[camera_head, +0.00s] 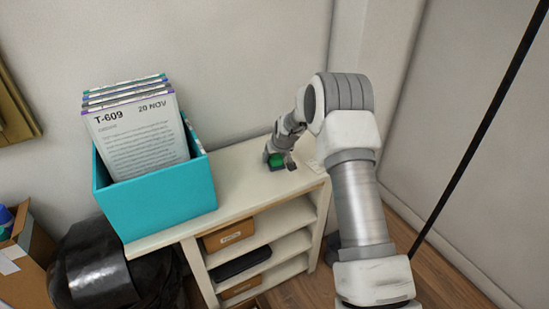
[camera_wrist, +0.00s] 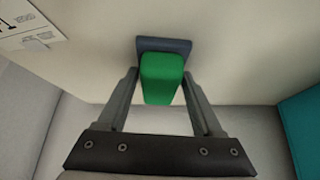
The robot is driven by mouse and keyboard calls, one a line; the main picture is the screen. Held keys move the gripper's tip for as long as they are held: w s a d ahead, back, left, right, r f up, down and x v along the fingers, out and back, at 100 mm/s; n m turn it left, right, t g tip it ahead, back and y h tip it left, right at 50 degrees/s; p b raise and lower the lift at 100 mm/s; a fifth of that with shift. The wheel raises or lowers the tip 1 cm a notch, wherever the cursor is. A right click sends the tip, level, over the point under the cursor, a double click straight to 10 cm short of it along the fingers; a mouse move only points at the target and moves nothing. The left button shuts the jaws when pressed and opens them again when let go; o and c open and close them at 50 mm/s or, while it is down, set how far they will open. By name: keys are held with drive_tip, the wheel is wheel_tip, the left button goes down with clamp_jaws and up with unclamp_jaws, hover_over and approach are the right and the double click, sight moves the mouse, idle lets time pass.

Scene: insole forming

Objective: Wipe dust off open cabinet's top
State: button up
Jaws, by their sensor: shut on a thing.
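The open cabinet (camera_head: 240,193) is cream-white with open shelves; its top is largely bare on the right half. My gripper (camera_head: 281,160) is over the right part of the top, near the back wall. It is shut on a green block with a dark blue-grey base, which looks like a wiping tool (camera_wrist: 163,75). In the wrist view the fingers of my gripper (camera_wrist: 162,88) stand on either side of the green part. The base appears to be at the cabinet top's surface, but I cannot tell whether it touches. I cannot make out dust in either view.
A teal box (camera_head: 160,205) of upright papers stands on the left of the top. A white paper or label (camera_wrist: 30,25) lies near the gripper. Shelves hold brown boxes (camera_head: 229,236) and a dark item (camera_head: 242,264). A black bag (camera_head: 95,270) sits at lower left.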

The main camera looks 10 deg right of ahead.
drive_tip(key=shift+r+p, duration=1.7)
drive_tip(key=shift+r, duration=2.3)
